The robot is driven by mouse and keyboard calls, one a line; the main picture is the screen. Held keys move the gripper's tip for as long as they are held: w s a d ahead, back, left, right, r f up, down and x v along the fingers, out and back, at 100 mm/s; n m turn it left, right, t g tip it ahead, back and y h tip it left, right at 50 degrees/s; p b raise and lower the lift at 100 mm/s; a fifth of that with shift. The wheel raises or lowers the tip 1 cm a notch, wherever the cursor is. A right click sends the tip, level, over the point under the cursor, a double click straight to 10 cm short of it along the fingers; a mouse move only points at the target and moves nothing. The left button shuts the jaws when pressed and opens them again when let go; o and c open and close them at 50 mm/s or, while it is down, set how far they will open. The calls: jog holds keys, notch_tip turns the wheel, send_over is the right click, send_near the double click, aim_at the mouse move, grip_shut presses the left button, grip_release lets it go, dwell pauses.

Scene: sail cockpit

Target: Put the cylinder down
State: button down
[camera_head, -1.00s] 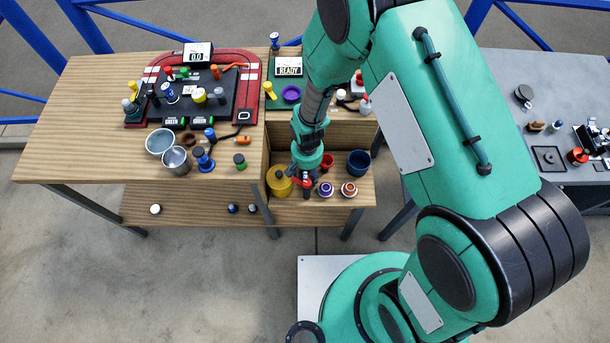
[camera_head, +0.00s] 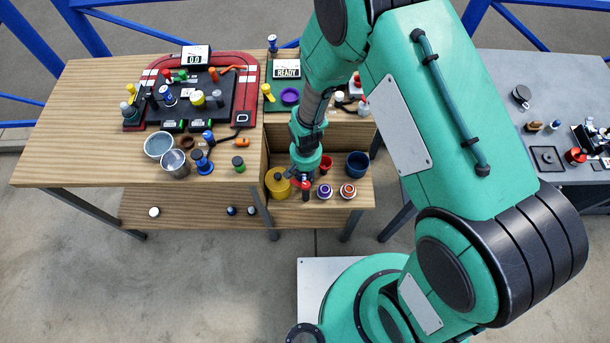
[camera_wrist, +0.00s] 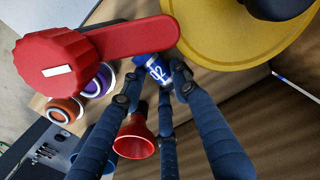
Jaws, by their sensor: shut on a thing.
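My gripper (camera_wrist: 158,85) is shut on a small blue cylinder (camera_wrist: 154,67) with white lettering; its fingers hide part of it. In the head view my gripper (camera_head: 304,180) is low over the lower shelf at the front of the bench. A red piece with a ribbed knob and a flat arm (camera_wrist: 95,50) overlaps the cylinder's edge in the wrist view; I cannot tell whether they are joined. It also shows in the head view (camera_head: 298,183). A dark narrow shape (camera_head: 305,195) shows below my gripper. I cannot tell whether it touches the shelf.
The lower shelf (camera_head: 328,207) bears a yellow pot (camera_head: 277,186) to the left, a red funnel-like cup (camera_head: 326,163) and a dark blue cup (camera_head: 357,163) behind, and purple-ringed (camera_head: 325,190) and orange-ringed (camera_head: 348,190) round pieces to the right.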

aim_at(306, 176)
notch_tip(306, 176, up, 18)
jog(key=p, duration=0.4)
jog(key=shift+w, duration=0.1)
dwell(1.0)
jog(key=shift+m, duration=0.5)
jog(key=w+d+r+p, duration=0.1)
jog(key=w+d+r, duration=0.2)
jog(key=w+d, duration=0.2)
jog(key=w+d+r+p, duration=0.1)
jog(key=w+d+r, duration=0.2)
jog(key=w+d, duration=0.2)
jog(key=w+d+r+p, duration=0.1)
jog(key=w+d+r, duration=0.2)
jog(key=w+d, duration=0.3)
jog(key=shift+d+r, duration=0.2)
jog(key=shift+d, duration=0.7)
jog(key=shift+d+r, duration=0.2)
jog(key=shift+d, duration=0.65)
jog(key=w+d+f+b, duration=0.2)
jog(key=w+d+f, duration=0.1)
jog(key=w+d, duration=0.4)
jog(key=shift+d+f+b, duration=0.2)
jog(key=shift+f+b, duration=0.1)
jog(key=shift+f, duration=0.05)
jog(key=shift+r, duration=0.15)
